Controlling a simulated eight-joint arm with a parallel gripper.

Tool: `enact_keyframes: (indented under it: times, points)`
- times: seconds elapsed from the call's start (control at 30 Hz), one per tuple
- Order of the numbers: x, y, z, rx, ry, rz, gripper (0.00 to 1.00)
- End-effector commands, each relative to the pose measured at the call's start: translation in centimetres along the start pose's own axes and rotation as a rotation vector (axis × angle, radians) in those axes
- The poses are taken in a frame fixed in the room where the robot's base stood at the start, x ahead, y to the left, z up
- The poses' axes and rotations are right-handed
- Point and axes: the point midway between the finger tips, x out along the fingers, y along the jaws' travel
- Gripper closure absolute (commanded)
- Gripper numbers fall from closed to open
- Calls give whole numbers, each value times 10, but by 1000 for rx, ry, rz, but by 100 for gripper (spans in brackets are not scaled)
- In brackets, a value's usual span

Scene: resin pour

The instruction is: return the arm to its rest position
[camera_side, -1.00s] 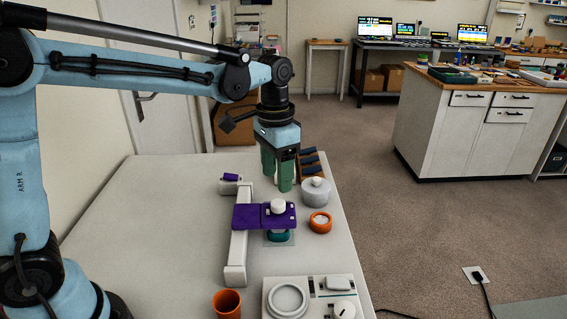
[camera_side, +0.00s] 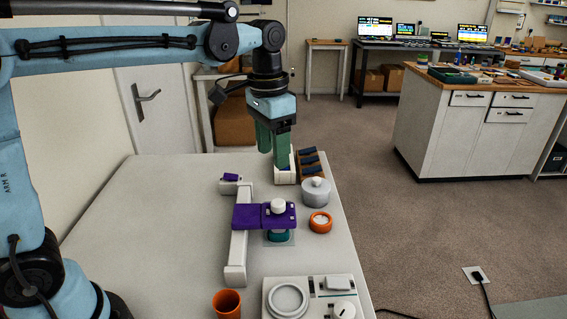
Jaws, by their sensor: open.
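My gripper (camera_side: 273,158) hangs from my blue arm with its two green fingers pointing down, apart and with nothing seen between them. It is above the far part of the white table (camera_side: 150,215). A small white block (camera_side: 285,176) shows just below and behind the fingers, partly hidden by them. The purple piece (camera_side: 250,216) on the white rail stand (camera_side: 237,250) is nearer the camera, clear of my gripper. A white knob (camera_side: 278,205) sits on the purple piece, above a teal round part (camera_side: 279,236).
Right of my gripper are a wooden rack with dark items (camera_side: 312,165), a grey lidded pot (camera_side: 316,193) and an orange ring-shaped dish (camera_side: 320,222). An orange cup (camera_side: 227,303) and a white device (camera_side: 312,297) stand at the near edge. The table's left side is clear.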

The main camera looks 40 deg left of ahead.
Motion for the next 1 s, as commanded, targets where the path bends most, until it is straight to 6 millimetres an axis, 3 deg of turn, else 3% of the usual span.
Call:
enact_keyframes:
  times: [0.27,0.6,0.8,1.0]
  points:
    - [4,-4,46,-99,193,-46,41]
    - [34,-6,100,-223,454,-95,41]
    - [52,-7,118,-267,554,-109,41]
    - [57,-7,122,-280,586,-113,41]
